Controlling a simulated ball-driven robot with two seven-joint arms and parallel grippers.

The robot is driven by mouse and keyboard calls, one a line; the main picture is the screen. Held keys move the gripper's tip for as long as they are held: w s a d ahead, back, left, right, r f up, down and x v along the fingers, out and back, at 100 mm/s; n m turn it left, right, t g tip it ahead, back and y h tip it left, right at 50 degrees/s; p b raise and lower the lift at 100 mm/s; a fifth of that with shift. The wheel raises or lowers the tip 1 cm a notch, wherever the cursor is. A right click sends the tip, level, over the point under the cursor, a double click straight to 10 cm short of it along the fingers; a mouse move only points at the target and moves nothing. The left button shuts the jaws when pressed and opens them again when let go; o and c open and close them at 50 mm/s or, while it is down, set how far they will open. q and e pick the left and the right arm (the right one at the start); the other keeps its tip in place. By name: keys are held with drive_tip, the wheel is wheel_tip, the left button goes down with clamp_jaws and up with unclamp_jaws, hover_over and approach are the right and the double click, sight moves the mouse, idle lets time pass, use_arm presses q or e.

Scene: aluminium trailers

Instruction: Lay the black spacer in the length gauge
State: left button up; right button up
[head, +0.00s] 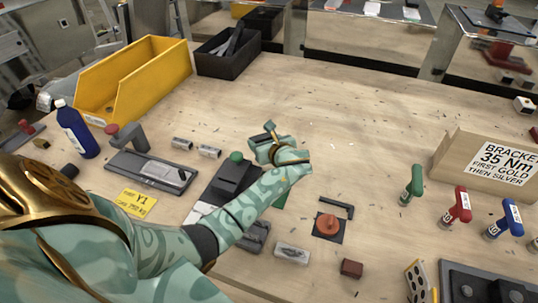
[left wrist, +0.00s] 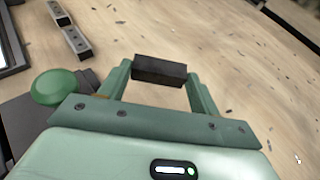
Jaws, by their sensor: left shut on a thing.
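My left gripper (head: 264,138) is shut on the black spacer, a small dark block (left wrist: 159,71) held crosswise between its two fingertips. In the left wrist view the gripper (left wrist: 160,75) holds it above bare wood, apart from other things. In the head view the spacer is small and partly hidden by the fingers. A grey flat fixture (head: 125,162) with a lighter inset lies at left; it may be the length gauge, but I cannot tell for sure. My right gripper is out of view.
A dark block with a green knob (head: 236,157) stands just left of my left gripper. Two metal pieces (head: 183,143), a yellow bin (head: 140,75) and a blue bottle (head: 75,130) are at left. A red knob (head: 328,223) and colored handles (head: 412,186) are at right. The back middle is clear.

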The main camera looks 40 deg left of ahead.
use_arm(q)
drive_tip(key=shift+w+d+f, duration=0.1)
drive_tip(key=shift+w+f, duration=0.45)
drive_tip(key=shift+f, duration=0.05)
wheel_tip(320, 180, down, 4)
drive_tip(key=shift+w+r+b, duration=0.15)
drive_tip(key=shift+r+b, duration=0.05)
drive_tip(key=shift+b, duration=0.85)
drive_tip(key=shift+r, duration=0.1)
drive_tip(key=shift+d, duration=0.1)
drive_tip(key=o, duration=0.9)
drive_tip(key=shift+o, duration=0.2)
